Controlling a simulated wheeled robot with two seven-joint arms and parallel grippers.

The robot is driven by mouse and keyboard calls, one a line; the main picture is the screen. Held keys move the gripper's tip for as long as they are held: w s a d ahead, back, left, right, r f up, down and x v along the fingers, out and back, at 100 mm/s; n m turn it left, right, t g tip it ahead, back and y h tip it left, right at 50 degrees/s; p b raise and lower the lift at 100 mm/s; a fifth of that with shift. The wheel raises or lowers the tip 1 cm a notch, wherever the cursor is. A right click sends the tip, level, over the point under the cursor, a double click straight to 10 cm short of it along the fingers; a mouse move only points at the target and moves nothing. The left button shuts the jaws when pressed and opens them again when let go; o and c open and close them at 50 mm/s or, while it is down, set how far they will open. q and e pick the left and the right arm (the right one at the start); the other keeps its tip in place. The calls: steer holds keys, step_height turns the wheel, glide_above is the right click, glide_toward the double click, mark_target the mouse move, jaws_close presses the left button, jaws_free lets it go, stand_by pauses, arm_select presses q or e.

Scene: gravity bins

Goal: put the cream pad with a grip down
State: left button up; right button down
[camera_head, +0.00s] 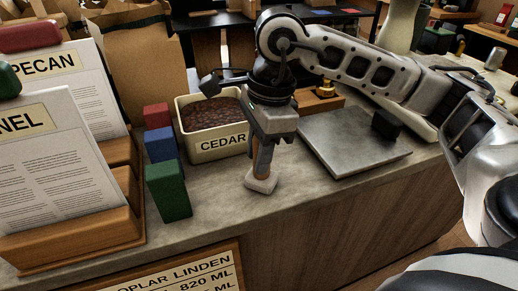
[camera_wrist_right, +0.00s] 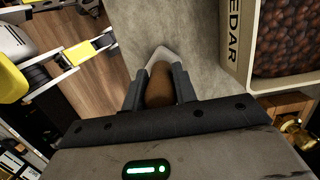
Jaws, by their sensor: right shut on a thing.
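The cream pad (camera_head: 261,184) has an upright brown grip (camera_head: 263,158). In the head view it is low over the grey counter, near the front edge and right of the CEDAR bin; I cannot tell whether its underside touches the counter. My right gripper (camera_head: 263,156) points down and is shut on the brown grip. In the right wrist view the grip (camera_wrist_right: 160,86) sits between the two fingers, and a pale tip of the pad (camera_wrist_right: 162,54) shows beyond it.
The CEDAR bin (camera_head: 218,153) of brown beans stands close by on the left. Red (camera_head: 157,116), blue (camera_head: 161,144) and green (camera_head: 168,191) blocks stand left of it. A grey slab (camera_head: 350,145) with a black block (camera_head: 386,124) lies right. Bare counter (camera_head: 225,195) surrounds the pad.

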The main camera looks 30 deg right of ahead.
arm_select(q)
steer(key=shift+w, duration=0.1)
arm_select(e)
steer(key=shift+f+b, duration=0.2)
steer(key=shift+b, duration=0.1)
steer(key=c, duration=1.1)
jaws_free()
arm_select(q)
steer(key=shift+r, duration=0.15)
arm_select(e)
steer(key=shift+r, duration=0.1)
arm_select(q)
steer(key=shift+r, duration=0.1)
arm_select(e)
steer(key=shift+r+p, duration=0.35)
steer(key=shift+p, duration=0.05)
steer(key=r, duration=0.3)
steer(key=d+r, duration=0.1)
steer(key=r, duration=0.7)
steer(key=shift+s+d+r+p, duration=0.2)
steer(key=shift+d+r+p, duration=0.05)
steer(key=shift+d+p, duration=0.1)
arm_select(q)
steer(key=shift+a, duration=0.1)
